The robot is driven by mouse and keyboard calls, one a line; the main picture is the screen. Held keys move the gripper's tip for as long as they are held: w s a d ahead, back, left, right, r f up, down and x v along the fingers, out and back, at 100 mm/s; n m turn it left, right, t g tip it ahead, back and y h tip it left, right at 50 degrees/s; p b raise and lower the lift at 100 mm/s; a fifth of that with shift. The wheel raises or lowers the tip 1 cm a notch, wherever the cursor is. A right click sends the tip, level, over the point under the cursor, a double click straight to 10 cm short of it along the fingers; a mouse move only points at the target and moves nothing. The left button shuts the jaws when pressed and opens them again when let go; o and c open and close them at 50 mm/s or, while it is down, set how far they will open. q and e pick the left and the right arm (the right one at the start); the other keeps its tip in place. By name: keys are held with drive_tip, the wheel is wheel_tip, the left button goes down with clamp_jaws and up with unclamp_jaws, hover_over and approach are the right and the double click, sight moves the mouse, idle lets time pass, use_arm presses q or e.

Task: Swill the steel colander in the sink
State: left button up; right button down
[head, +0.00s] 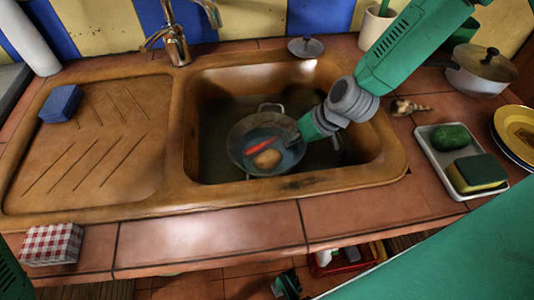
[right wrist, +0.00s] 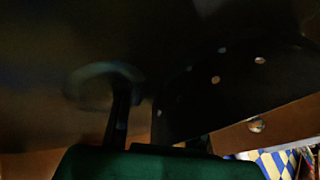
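The steel colander (head: 240,150), a grey round bowl with loop handles, sits in the brown sink (head: 390,165). A red elongated thing (head: 261,152) and a tan rounded thing (head: 267,159) lie inside it. My right gripper (head: 296,137) reaches down to the colander's right rim. In the dark right wrist view, the colander's wall (right wrist: 220,80) with small bright holes fills much of the middle and right. A dark finger (right wrist: 120,115) stands by a curved dark loop. The fingertips are too dark to show whether they grip. My left gripper is not in view.
The tap (head: 176,45) stands behind the sink. A blue sponge (head: 61,103) is on the drainboard, and a checked box (head: 52,244) at the front left. A tray (head: 450,165) with a green thing and a sponge, plates and a lidded pot (head: 482,70) crowd the right. The front counter's middle is clear.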

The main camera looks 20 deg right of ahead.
drive_tip(key=shift+f, duration=0.1)
drive_tip(key=shift+f+b, duration=0.45)
drive_tip(key=shift+r, duration=0.1)
drive_tip(key=shift+r+p, duration=4.5)
drive_tip(key=shift+r, duration=0.45)
drive_tip(key=shift+r, duration=0.1)
wheel_tip(320, 180, up, 10)
drive_tip(key=p, duration=0.8)
drive_tip(key=shift+p, duration=0.35)
